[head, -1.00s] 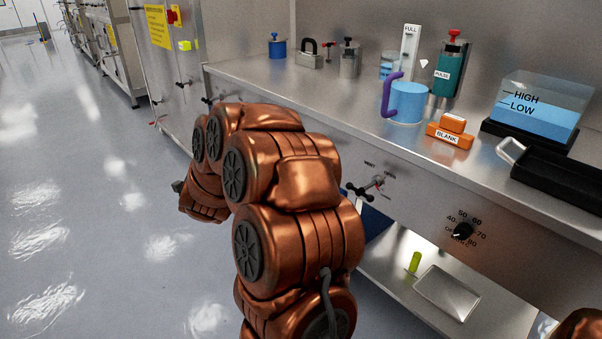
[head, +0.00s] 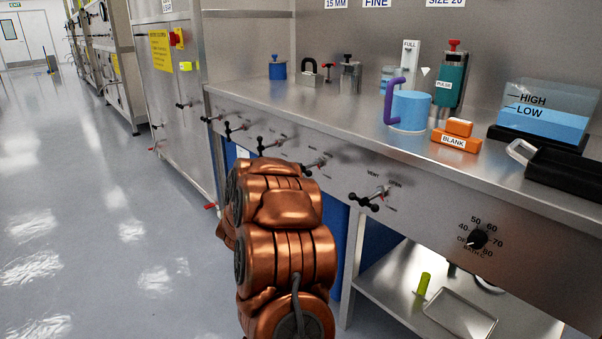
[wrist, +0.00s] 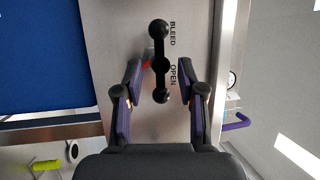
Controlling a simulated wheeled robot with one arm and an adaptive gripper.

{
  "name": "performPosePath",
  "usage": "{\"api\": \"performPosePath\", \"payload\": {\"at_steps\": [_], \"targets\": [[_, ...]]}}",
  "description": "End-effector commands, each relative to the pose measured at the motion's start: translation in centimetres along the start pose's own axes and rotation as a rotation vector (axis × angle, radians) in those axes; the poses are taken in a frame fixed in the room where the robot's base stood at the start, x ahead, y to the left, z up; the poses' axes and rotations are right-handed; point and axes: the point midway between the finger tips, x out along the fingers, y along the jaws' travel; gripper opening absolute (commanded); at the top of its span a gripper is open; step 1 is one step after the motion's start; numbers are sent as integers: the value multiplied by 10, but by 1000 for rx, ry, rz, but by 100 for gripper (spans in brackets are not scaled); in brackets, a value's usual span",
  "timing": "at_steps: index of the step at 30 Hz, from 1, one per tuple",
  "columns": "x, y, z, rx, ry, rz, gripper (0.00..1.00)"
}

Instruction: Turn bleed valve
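The bleed valve handle (wrist: 159,62) is a black bar with ball ends, standing lengthwise in the wrist view. It is on a metal panel printed BLEED and OPEN. My gripper (wrist: 161,70) is open, one finger on each side of the handle's lower part. A gap shows on both sides, and the fingers hold nothing. In the head view my arm hides the gripper. Several black valve handles line the bench's front panel there; I cannot tell which is the bleed valve. The one to the right of my arm (head: 370,197) is marked VENT.
The steel bench (head: 330,110) carries a blue mug (head: 410,110), an orange BLANK block (head: 456,136) and a blue liquid tank (head: 545,112). A round dial (head: 477,238) is on its front. A shelf (head: 400,290) lies below. The floor at left is clear.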

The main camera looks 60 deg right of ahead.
Motion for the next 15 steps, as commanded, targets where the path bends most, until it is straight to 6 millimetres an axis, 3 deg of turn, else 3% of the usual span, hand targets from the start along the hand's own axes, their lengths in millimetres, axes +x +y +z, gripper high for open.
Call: {"api": "performPosePath", "payload": {"at_steps": [6, 15], "targets": [[24, 1, 0, -1, 0, 0, 39], [33, 0, 0, 1, -2, 3, 39]]}}
